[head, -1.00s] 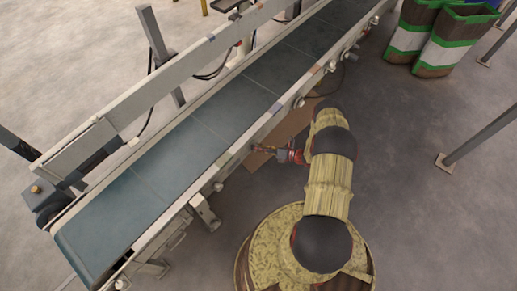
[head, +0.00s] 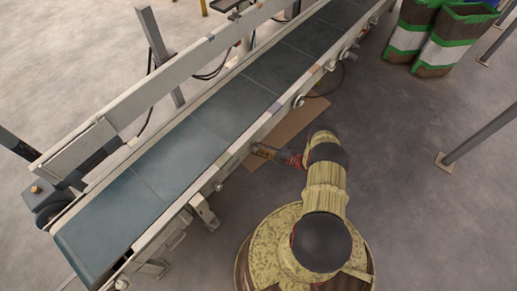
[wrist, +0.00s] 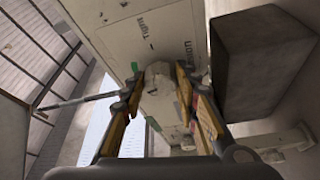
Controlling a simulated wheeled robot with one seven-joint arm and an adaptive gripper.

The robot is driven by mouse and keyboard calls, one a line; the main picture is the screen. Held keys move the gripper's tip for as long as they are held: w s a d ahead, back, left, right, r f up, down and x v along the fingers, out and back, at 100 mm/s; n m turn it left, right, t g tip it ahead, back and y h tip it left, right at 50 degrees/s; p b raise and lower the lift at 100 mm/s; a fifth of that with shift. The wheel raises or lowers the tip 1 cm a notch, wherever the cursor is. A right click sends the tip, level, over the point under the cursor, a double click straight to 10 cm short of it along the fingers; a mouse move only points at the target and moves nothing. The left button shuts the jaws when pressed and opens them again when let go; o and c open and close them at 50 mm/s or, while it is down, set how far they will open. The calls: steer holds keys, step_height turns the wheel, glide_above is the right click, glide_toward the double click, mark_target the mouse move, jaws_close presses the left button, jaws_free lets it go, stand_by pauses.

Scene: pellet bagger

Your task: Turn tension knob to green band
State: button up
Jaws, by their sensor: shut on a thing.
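My gripper (wrist: 166,80) is shut on a pale, whitish tension knob (wrist: 164,98) in the wrist view, with one finger on each side of it. The knob stands on a light panel (wrist: 115,35) with dark printed lettering, partly legible as "nsion". A small green mark (wrist: 135,67) shows on the panel just left of the knob. The fingers cover part of the knob, and I cannot tell where its pointer is. In the head view my gripper (head: 262,151) reaches to the near side of the conveyor (head: 165,165), and the knob is hidden there.
A dark grey block (wrist: 262,62) stands close to the right of my gripper in the wrist view. A brown flat sheet (head: 285,127) lies on the floor by the conveyor. Striped bags (head: 450,40) and a grey post (head: 480,137) are at right. The floor between is clear.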

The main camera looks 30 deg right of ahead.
steer(key=shift+f+m+t, duration=0.1)
steer(key=shift+m+t, duration=0.4)
steer(key=shift+m, duration=0.6)
steer(key=shift+d, duration=0.1)
steer(key=o, duration=1.2)
steer(key=shift+c, duration=0.2)
steer(key=v, duration=1.2)
steer(key=shift+w, duration=0.1)
